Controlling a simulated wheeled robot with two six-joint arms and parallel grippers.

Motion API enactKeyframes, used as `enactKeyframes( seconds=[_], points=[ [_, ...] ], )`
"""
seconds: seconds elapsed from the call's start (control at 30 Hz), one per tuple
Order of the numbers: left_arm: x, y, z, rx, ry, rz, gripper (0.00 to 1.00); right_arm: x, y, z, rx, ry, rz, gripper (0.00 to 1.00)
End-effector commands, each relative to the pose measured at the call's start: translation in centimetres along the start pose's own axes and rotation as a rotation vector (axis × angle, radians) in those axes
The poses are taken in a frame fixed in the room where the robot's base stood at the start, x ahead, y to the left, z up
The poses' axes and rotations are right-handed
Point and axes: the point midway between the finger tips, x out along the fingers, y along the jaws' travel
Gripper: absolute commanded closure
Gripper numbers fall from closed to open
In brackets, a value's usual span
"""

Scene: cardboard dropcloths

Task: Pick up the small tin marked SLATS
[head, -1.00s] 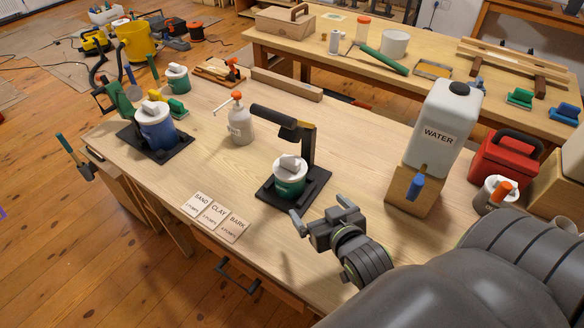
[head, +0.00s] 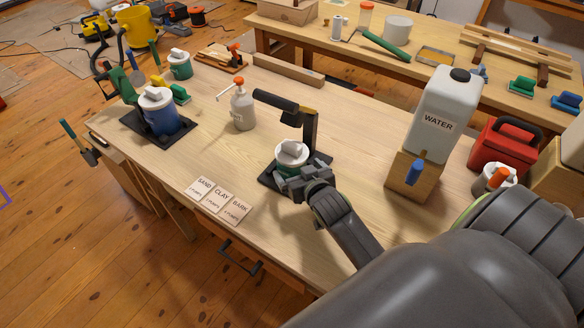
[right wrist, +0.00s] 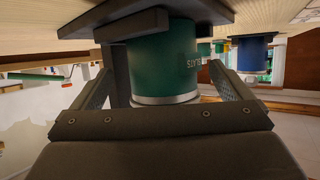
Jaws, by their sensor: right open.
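The small green tin marked SLATS (right wrist: 160,60) has a white lid (head: 291,152) with a pale block on top. It sits on the black stand (head: 318,160) under its overhanging arm. In the right wrist view the tin appears upside down, its lettering partly seen at its side. My right gripper (head: 292,181) is open at the near side of the tin. In the right wrist view its two fingers reach along either side of the tin, with visible gaps; whether either touches is unclear. In the head view the gripper hides the tin's lower front. My left gripper is not in view.
A white pump bottle (head: 243,107) stands left of the stand, and a blue tin (head: 159,113) sits on another black stand. The WATER container (head: 436,125) is to the right on a wooden block. Label cards (head: 217,199) lie at the near edge. Table between stand and water block is clear.

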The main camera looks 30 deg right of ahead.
Motion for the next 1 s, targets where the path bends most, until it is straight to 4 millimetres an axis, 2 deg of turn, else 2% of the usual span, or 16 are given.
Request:
enactKeyframes(
  seconds=[0.2,0.3,0.6,1.0],
  points=[
    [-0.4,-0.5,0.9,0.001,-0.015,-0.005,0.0,2.9,-0.3,-0.1,-0.001,0.0,-0.001,0.02],
    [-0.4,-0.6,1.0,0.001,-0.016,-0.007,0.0,3.7,-0.2,-0.1,-0.001,-0.001,-0.001,0.02],
    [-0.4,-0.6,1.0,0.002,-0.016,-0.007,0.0,4.0,-0.2,-0.1,-0.001,0.0,-0.001,0.02],
    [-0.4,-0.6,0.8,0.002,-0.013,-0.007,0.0,4.0,-0.2,-0.1,-0.001,0.0,-0.001,0.53]
  ],
)
